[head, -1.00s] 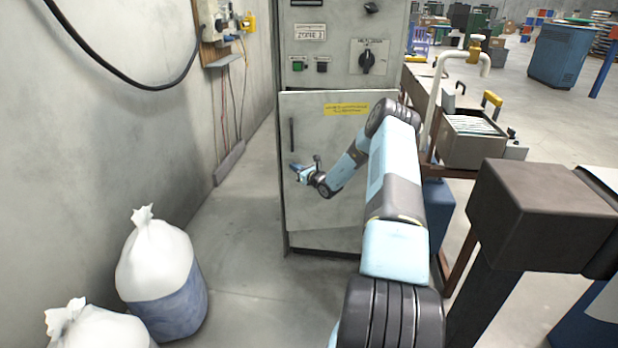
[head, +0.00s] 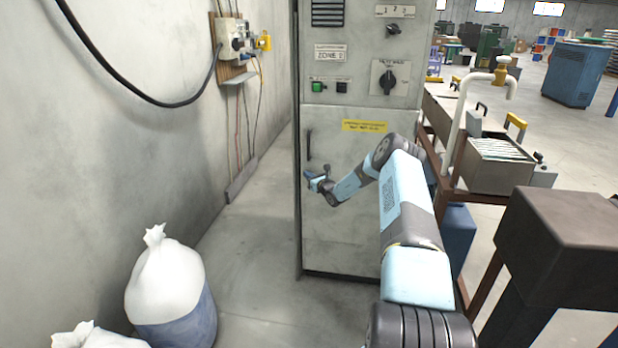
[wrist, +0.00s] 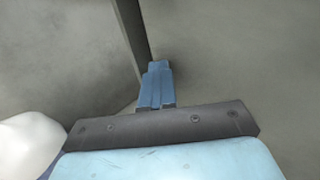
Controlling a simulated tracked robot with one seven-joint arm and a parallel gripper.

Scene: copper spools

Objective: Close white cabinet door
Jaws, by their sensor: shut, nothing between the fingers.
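The white cabinet door (head: 345,235) is the lower panel of the tall grey cabinet (head: 352,55). It has a dark vertical handle (head: 309,145) at its upper left and a yellow label at its top. The door looks flush with the cabinet frame in the head view, with no clear gap. My gripper (head: 310,178) is shut and empty, just below the handle near the door's left edge. It seems at or very near the door's face; I cannot tell whether it touches. In the wrist view the shut fingers (wrist: 156,78) point toward a dark vertical edge.
White-topped sacks (head: 168,275) stand on the floor at lower left, near the concrete wall. A cart with a grey bin (head: 495,165) is right of the cabinet, and a dark brown box-shaped post (head: 560,225) is nearer. Floor between sacks and cabinet is clear.

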